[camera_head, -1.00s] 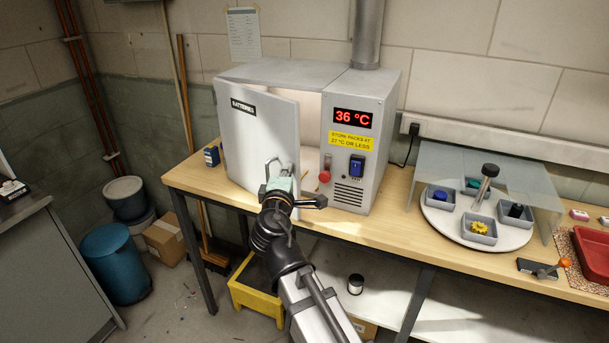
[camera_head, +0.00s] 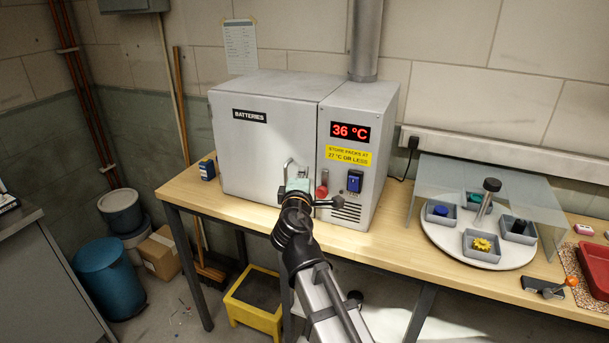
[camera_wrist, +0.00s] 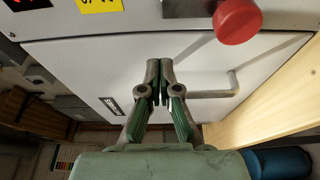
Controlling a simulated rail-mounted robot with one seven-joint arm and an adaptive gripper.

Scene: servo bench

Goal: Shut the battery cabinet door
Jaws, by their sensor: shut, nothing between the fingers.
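The battery cabinet (camera_head: 275,85) stands on the wooden bench. Its white door (camera_head: 245,145), labelled "BATTERIES", now sits flush with the cabinet front, with no gap visible in the head view. The door (camera_wrist: 80,62) also fills the middle of the wrist view, with its bar handle (camera_wrist: 215,93) to the right of my fingers. My gripper (camera_head: 296,180) is at the door's lower right, beside the handle (camera_head: 288,165). In the wrist view my gripper (camera_wrist: 160,80) has its fingers together and empty, with the tips at the door face. Whether they touch it I cannot tell.
A red knob (camera_head: 321,191) and a blue switch (camera_head: 354,181) sit on the control panel close right of my gripper. A round tray (camera_head: 465,248) with several small bins stands under a clear cover at right. A yellow crate (camera_head: 255,318) is below the bench.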

